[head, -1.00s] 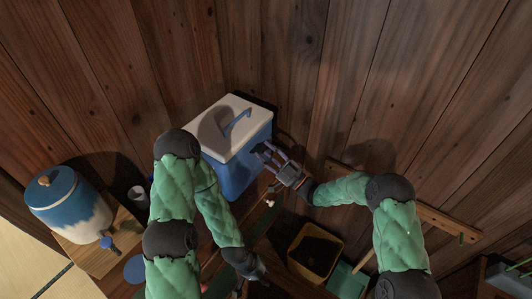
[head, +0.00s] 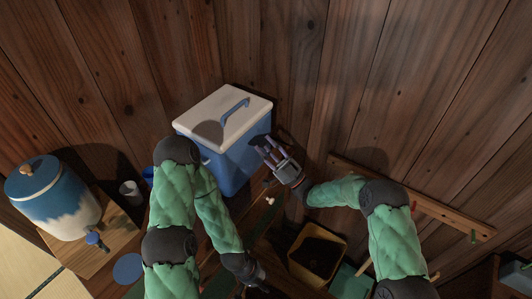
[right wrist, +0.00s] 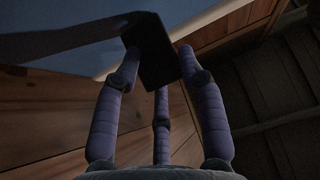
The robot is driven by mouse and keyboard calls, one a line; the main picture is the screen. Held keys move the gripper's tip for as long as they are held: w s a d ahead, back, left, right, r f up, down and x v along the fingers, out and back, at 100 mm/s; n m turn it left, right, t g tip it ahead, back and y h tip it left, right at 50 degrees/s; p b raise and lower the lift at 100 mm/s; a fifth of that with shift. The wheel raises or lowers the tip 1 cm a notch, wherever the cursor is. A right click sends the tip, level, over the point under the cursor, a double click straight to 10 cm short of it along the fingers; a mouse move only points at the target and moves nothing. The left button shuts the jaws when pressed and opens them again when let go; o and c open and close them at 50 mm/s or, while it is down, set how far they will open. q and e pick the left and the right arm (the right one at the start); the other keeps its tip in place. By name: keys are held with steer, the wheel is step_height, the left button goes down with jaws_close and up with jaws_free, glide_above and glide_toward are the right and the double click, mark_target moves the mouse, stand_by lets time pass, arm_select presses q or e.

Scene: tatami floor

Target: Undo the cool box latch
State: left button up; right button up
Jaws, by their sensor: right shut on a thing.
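The cool box (head: 240,165) has a blue body and a white lid (head: 196,118) with a blue-grey handle (head: 235,109). It stands against the plank wall, and the lid looks closed. My right gripper (head: 264,147) is at the box's right side, with purple fingers. In the right wrist view, its fingers (right wrist: 155,70) are closed around a dark, flat, rectangular latch (right wrist: 152,45) at the edge of the box.
A yellow bin (head: 316,254) is below my right gripper. A wooden peg rail (head: 445,211) runs along the right wall.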

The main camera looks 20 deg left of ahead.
steer(key=shift+f+b, duration=0.1)
steer(key=shift+b, duration=0.3)
steer(key=o, duration=1.2)
steer(key=shift+d, duration=0.1)
steer(key=v, duration=1.2)
steer(key=shift+a+f, duration=0.25)
steer(key=shift+f, duration=0.05)
